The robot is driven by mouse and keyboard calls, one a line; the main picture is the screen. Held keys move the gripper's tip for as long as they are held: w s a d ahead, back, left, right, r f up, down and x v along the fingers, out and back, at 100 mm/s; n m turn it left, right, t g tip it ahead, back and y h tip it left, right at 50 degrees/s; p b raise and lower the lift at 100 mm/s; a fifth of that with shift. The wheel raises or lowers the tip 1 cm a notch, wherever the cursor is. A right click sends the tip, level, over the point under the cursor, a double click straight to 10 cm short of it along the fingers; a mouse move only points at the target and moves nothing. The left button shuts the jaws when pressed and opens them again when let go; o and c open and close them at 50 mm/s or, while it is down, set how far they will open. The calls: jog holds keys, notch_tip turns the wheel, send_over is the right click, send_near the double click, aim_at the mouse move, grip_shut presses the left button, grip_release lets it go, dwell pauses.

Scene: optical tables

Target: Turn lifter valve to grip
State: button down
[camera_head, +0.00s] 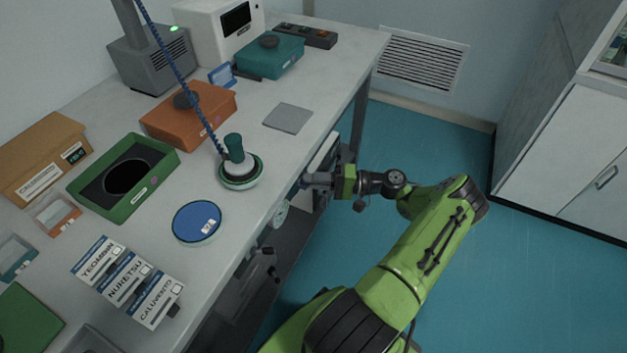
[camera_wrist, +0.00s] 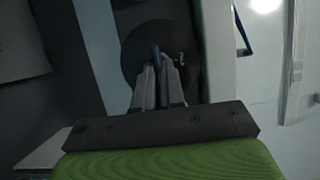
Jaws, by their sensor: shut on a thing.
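My gripper (camera_head: 305,183) is at the table's front edge, reaching left toward the white box under the tabletop. In the wrist view its two grey fingers (camera_wrist: 161,85) are closed on a small blue lever (camera_wrist: 156,56), which I take to be the valve handle. The lever stands in front of a dark round disc (camera_wrist: 136,45) on a panel. The fingers hide most of the lever, and its marked setting cannot be read. The suction lifter (camera_head: 236,168), with a green grip and a blue coiled hose (camera_head: 178,75), stands upright on the table.
The table (camera_head: 330,55) carries a blue round lid (camera_head: 197,222), an open green box (camera_head: 158,153), an orange box (camera_head: 215,105) and label cards (camera_head: 125,275). A pale round dial (camera_head: 281,212) and dark knobs (camera_head: 268,251) sit below the front edge. The blue floor (camera_head: 430,140) is clear.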

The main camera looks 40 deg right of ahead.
jog(key=c, duration=1.2)
grip_release()
jog(key=shift+c, duration=0.2)
jog(key=b+v, duration=0.1)
jog(key=v, duration=1.4)
jog(key=shift+s+d, duration=0.25)
jog(key=shift+d, duration=0.05)
